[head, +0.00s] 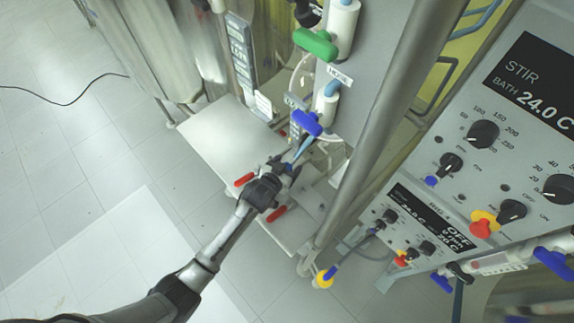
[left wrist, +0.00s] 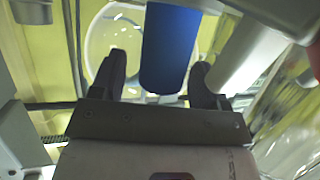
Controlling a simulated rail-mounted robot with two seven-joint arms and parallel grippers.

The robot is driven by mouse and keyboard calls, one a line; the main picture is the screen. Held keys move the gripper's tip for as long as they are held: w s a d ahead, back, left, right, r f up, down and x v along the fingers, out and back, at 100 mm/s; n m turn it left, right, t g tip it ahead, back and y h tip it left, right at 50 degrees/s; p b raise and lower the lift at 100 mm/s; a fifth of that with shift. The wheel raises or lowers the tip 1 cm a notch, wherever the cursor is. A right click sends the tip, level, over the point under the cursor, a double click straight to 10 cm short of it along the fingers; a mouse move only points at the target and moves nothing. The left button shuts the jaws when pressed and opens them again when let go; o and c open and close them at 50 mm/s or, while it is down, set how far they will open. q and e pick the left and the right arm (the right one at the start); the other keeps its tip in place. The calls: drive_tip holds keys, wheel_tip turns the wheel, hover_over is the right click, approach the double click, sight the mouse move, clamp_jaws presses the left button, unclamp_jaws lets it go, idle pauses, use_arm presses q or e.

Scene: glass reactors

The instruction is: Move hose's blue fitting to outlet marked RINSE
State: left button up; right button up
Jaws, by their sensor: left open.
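My left gripper (head: 287,163) reaches up from the lower left in the head view, just below a blue valve handle (head: 307,122). A light blue tube-like piece (head: 302,149) shows at its fingertips. In the left wrist view the gripper (left wrist: 157,72) is open, with a blue cylinder (left wrist: 170,45), which looks like the hose's blue fitting, between the two fingers. Contact cannot be told. A label plate (head: 340,76) stands above the blue handle; its small text is hard to read, so I cannot make out RINSE. My right gripper is not in view.
A green valve handle (head: 316,44) sits above the blue one. A grey metal post (head: 385,125) runs close to the right of my gripper. Control panels (head: 470,160) fill the right side. A white platform with red handles (head: 245,180) lies below; floor at left is open.

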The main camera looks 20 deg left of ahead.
use_arm(q)
drive_tip(key=shift+s, duration=0.1)
drive_tip(key=shift+s+r, duration=0.15)
drive_tip(key=shift+s, duration=0.05)
drive_tip(key=s, duration=0.4)
drive_tip(key=s+a, duration=0.1)
drive_tip(key=s, duration=0.3)
drive_tip(key=s+a+p, duration=0.1)
drive_tip(key=s, duration=0.3)
drive_tip(key=shift+s+a+r, duration=0.1)
drive_tip(key=shift+s, duration=0.1)
